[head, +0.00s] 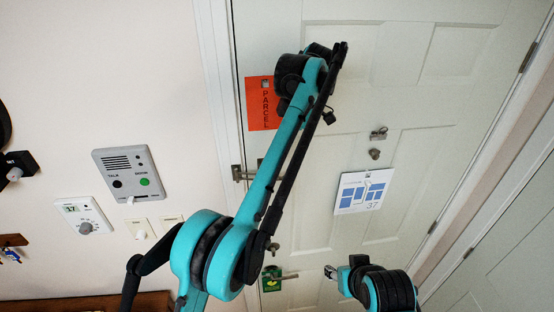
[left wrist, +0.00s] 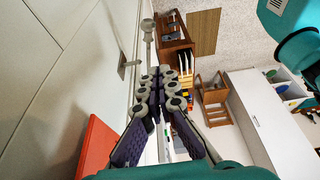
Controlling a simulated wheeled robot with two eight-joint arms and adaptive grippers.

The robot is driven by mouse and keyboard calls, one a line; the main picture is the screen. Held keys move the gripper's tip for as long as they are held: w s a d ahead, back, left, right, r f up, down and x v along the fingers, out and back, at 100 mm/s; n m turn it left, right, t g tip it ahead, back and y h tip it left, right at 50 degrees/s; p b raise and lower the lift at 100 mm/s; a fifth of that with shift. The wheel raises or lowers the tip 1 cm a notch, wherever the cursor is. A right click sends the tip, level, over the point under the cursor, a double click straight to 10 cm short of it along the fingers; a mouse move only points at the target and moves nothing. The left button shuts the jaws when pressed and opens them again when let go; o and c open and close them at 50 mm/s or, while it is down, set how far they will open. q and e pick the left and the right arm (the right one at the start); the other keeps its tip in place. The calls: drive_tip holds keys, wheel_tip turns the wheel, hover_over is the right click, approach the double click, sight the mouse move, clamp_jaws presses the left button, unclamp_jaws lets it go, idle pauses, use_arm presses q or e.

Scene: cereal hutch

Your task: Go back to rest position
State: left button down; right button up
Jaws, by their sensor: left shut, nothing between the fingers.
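My left arm, teal and black, rises from the bottom of the head view across the panelled door (head: 330,200), its elbow low and its wrist high near an orange PARCEL card (head: 258,117). I cannot make out its fingers there. In the left wrist view my left gripper (left wrist: 162,72) is shut and empty, its purple pads meeting in front of the camera. The orange-red card (left wrist: 97,148) shows beside the gripper at lower left. At the lower right of the head view is my right gripper (head: 330,272), small and partly hidden by its arm; its jaw state is unclear.
An intercom (head: 130,172) and a thermostat (head: 85,216) are on the left wall. A calendar (head: 363,191), a latch (head: 378,133) and a green tag (head: 271,279) are on the door. The left wrist view shows a wooden shelf (left wrist: 174,42) and a chair (left wrist: 213,98).

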idle(0.5)
use_arm(q)
drive_tip(key=s+a+f+m+t+h+b, duration=0.15)
drive_tip(key=s+a+f+m+b, duration=0.3)
drive_tip(key=a+f+b, duration=0.45)
drive_tip(key=s+a+f+m+t+h+b, duration=0.15)
drive_tip(key=s+a+f+m+b, duration=0.3)
drive_tip(key=f+b, duration=0.8)
drive_tip(key=s+a+f+m+t+b, duration=0.1)
drive_tip(key=s+f+b, duration=0.4)
drive_tip(key=f, duration=0.6)
drive_tip(key=s+a+f+m+t+b, duration=0.2)
drive_tip(key=s+a+f+m+b, duration=0.2)
drive_tip(key=f, duration=0.8)
drive_tip(key=s+a+f+m+t+b, duration=0.1)
drive_tip(key=s+a+f+m+b, duration=0.2)
drive_tip(key=s+f+m+b, duration=0.2)
wheel_tip(320, 180, down, 6)
drive_tip(key=s+b, duration=0.1)
drive_tip(key=b, duration=0.2)
drive_tip(key=shift+f+t+h, duration=0.2)
drive_tip(key=shift+t+h, duration=0.1)
drive_tip(key=shift+h, duration=0.1)
drive_tip(key=shift+a, duration=0.1)
